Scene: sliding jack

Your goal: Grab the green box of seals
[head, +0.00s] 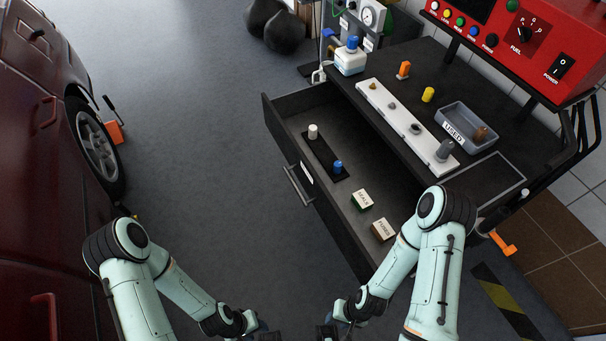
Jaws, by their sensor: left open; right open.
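A small box with a cream top and green sides (361,201) lies in the open drawer (274,118), toward its front right part. A similar box with a brown side (383,230) lies just to its right and nearer to me. My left gripper (262,333) is open at the bottom edge of the view, partly cut off. My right gripper (330,333) is open near it, also partly cut off. Both are below and left of the drawer, apart from the boxes.
The drawer also holds a dark strip with a white piece (313,131) and a blue piece (338,166). The bench top above carries a white holder (401,122) and a grey tray (452,119). A red car (40,150) stands at left.

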